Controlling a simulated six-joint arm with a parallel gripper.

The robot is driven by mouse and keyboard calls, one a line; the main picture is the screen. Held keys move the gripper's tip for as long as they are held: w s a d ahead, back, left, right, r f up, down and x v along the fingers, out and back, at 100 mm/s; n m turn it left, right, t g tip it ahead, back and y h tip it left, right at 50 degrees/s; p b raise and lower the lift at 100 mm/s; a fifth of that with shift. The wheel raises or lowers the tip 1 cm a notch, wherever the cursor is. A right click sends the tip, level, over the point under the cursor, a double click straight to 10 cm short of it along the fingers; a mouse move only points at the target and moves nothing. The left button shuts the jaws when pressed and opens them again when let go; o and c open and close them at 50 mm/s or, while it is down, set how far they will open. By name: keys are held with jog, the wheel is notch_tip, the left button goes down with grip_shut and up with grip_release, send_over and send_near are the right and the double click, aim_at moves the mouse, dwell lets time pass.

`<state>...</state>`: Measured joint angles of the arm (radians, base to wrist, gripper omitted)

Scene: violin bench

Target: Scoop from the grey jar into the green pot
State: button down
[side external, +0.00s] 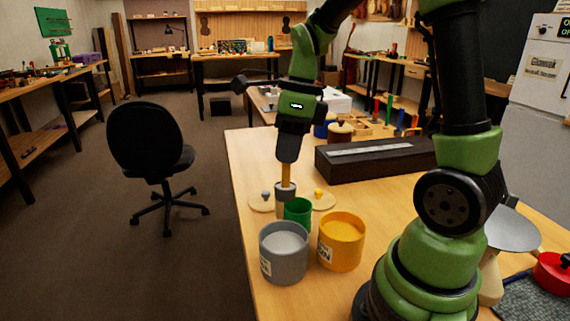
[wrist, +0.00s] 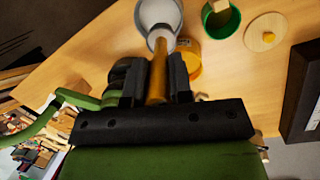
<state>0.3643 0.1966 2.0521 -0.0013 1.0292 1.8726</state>
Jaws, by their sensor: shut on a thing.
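My gripper (side external: 288,160) is shut on the tan handle of a scoop (side external: 286,187), which hangs down with its grey cup at the lower end. The scoop also shows in the wrist view (wrist: 158,70), its cup overlapping the grey jar (wrist: 160,10). In the side view the grey jar (side external: 284,266) stands open at the front left, with pale grey contents. The green pot (side external: 298,212) stands behind the two jars; something tan shows inside it in the wrist view (wrist: 234,27). The scoop's contents and its exact height over the table are unclear.
An open orange jar (side external: 341,250) stands right of the grey jar. Two round lids, one with a grey knob (side external: 265,195) and one with a yellow knob (side external: 318,193), lie behind the pot. A long dark box (side external: 370,168) lies farther back.

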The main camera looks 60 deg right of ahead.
jog(key=w+d+f+h, duration=0.1)
jog(key=d+f, duration=0.2)
jog(key=d, duration=0.6)
jog(key=w+a+f+g+h, duration=0.2)
jog(key=w+f+g+h, duration=0.2)
jog(key=g, duration=0.5)
notch_tip(320, 180, down, 2)
jog(key=shift+w+f, duration=0.1)
jog(key=shift+w, duration=0.6)
jog(key=shift+d, duration=0.1)
